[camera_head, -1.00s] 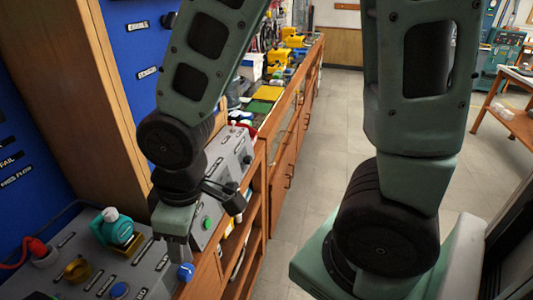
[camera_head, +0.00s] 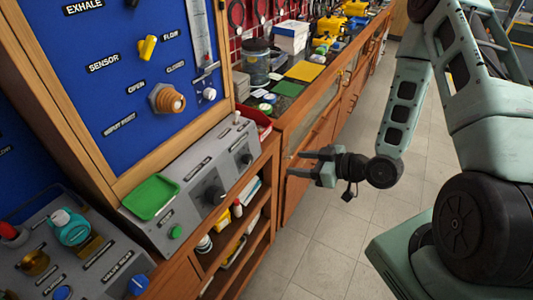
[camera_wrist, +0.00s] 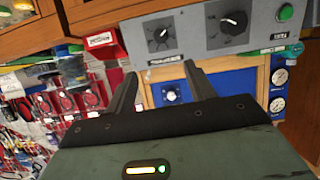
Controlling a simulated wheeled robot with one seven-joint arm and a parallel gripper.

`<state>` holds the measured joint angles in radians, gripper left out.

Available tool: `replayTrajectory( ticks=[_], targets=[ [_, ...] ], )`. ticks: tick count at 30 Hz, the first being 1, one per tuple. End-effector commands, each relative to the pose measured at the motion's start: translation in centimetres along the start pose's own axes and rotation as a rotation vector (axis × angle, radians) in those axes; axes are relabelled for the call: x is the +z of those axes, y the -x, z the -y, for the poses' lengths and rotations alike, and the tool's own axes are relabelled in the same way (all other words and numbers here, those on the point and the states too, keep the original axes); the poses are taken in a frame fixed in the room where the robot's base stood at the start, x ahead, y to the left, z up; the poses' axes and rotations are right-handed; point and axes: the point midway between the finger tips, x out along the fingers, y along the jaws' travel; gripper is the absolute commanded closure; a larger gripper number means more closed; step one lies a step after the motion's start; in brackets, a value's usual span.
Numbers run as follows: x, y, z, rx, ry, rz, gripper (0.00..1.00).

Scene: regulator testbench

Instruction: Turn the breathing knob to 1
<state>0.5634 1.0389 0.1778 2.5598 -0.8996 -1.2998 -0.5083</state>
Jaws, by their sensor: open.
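A grey control box (camera_head: 180,178) stands on the bench below the blue board. It has two dark round knobs on its sloped front, a larger one (camera_head: 213,194) and a smaller one (camera_head: 246,158). In the wrist view these show upside down near the top, the larger knob (camera_wrist: 234,22) and the smaller knob (camera_wrist: 160,36). I cannot read which is labelled breathing, nor its setting. My gripper (camera_head: 297,164) is open and empty, right of the box and apart from it. In the wrist view its fingers (camera_wrist: 160,72) point toward the smaller knob.
A green button (camera_head: 175,231) and green tray (camera_head: 152,196) are on the box's left part. A second grey panel (camera_head: 25,275) with a blue knob (camera_head: 138,285) lies at lower left.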

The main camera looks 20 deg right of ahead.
Motion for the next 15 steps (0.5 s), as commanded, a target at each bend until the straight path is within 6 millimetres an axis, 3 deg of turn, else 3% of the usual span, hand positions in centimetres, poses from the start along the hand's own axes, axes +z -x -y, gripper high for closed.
replayTrajectory(
  ticks=[15],
  targets=[
    [0.6, -4.8, -0.1, -0.001, 0.006, -0.002, 0.46]
  ],
)
